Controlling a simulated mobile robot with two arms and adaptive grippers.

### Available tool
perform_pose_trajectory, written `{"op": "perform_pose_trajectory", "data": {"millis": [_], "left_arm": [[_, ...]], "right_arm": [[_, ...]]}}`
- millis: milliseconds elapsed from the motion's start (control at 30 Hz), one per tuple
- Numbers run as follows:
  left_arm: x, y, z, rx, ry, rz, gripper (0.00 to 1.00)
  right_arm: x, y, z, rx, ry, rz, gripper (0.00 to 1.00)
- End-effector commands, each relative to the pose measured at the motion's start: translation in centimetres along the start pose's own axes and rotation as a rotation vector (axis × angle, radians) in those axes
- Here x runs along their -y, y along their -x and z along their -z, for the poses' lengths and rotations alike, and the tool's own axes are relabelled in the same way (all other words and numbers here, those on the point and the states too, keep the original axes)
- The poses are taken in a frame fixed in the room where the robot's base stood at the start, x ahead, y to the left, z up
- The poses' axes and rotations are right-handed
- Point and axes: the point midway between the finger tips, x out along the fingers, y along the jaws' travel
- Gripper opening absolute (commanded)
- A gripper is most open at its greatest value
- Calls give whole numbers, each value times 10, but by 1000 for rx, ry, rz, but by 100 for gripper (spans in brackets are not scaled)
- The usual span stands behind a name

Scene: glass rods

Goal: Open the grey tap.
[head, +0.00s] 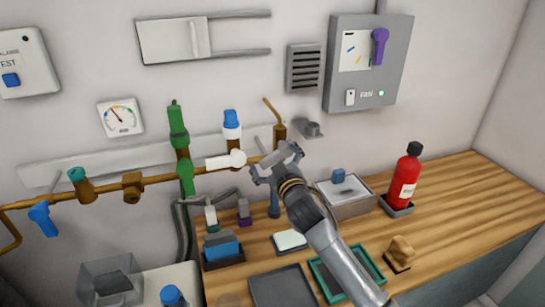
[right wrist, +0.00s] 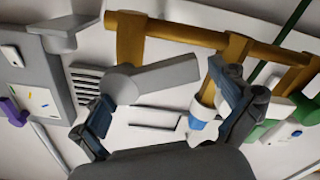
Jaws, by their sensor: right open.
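The grey tap (right wrist: 152,79) shows in the right wrist view as a thick grey lever with a rounded hub, beside a brass pipe. My right gripper (right wrist: 165,108) is open, with one dark finger on each side of the lever. I cannot tell whether either finger touches it. In the head view my right gripper (head: 277,162) is at the right end of the brass pipe (head: 133,187), and it largely covers the tap there. My left gripper is not in view.
A white tap handle (head: 226,160), green valve (head: 180,135) and blue-capped fitting (head: 232,124) sit left of my gripper. Below are a sink box (head: 346,195), red bottle (head: 407,180) and green tray (head: 332,285).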

Motion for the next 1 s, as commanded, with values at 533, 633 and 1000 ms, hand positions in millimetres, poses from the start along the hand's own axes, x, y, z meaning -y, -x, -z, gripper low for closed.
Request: {"op": "perform_pose_trajectory", "data": {"millis": [533,633,1000], "left_arm": [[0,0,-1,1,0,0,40],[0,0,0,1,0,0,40],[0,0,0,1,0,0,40]], "right_arm": [[1,72,-1,0,-1,1,98],[1,89,-1,1,-1,1,98],[0,120,0,0,0,0,98]]}}
